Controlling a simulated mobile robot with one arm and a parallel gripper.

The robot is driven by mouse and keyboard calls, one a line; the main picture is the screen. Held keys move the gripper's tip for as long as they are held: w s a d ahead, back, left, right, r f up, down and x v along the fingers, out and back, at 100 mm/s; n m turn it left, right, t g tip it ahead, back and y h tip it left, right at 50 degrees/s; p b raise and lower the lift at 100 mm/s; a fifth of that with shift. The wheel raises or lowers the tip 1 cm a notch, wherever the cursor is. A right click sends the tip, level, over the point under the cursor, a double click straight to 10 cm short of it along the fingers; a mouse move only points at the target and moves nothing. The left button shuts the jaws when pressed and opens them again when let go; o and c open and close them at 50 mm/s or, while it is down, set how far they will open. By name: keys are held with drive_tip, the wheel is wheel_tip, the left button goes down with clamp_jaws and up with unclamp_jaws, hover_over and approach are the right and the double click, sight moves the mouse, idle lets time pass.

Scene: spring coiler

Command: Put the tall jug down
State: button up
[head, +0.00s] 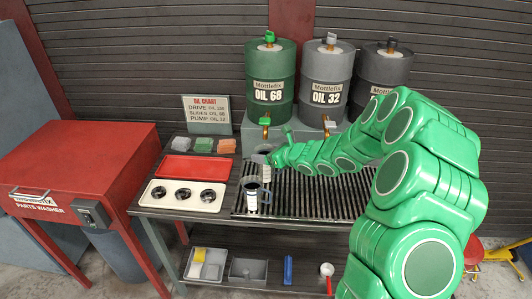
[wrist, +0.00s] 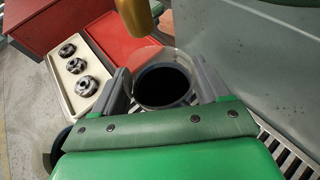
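A jug with a round, dark mouth (wrist: 163,86) sits between my two grey fingers in the wrist view; I take it for the tall jug. My gripper (wrist: 163,88) has a finger against each side of it and looks shut on it. In the head view my gripper (head: 262,168) is over the left end of the slatted grate, below the green drum's tap. Most of the held jug is hidden there, and I cannot tell whether its base touches the grate. A dark jug with a pale label (head: 251,198) shows just in front of my gripper.
The slatted grate (head: 310,203) is clear to the right. A cream tray with three rings (head: 183,195) and a red tray (head: 196,167) lie to the left. A brass tap (wrist: 136,18) hangs close beyond the jug. The red parts washer (head: 75,170) stands far left.

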drive_tip(key=o, duration=0.4)
drive_tip(key=shift+r, duration=0.15)
drive_tip(key=v, duration=1.2)
